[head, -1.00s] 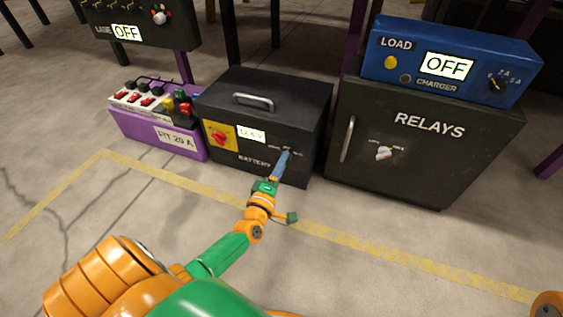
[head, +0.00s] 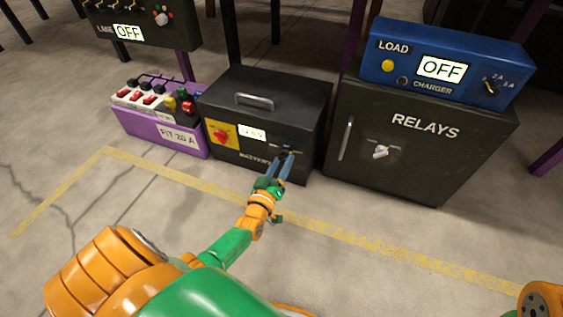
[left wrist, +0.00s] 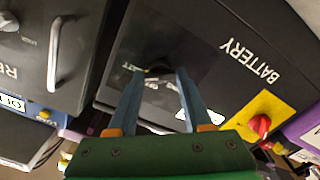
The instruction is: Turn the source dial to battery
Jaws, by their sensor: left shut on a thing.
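The black battery box (head: 300,105) stands on the floor in the middle of the head view, a handle on its lid. The small dark source dial (left wrist: 157,70) is on its front; small labels around it are only partly readable, and its pointer direction is unclear. My left gripper (head: 285,155) has its blue fingers at the box front, on either side of the dial. My right gripper is not in view.
A red knob on a yellow plate (head: 221,135) and a small display (head: 252,132) are left of the dial. The relays cabinet (head: 420,165) with the blue charger (head: 450,65) stands right. A purple fuse box (head: 160,130) stands left. The floor in front is clear.

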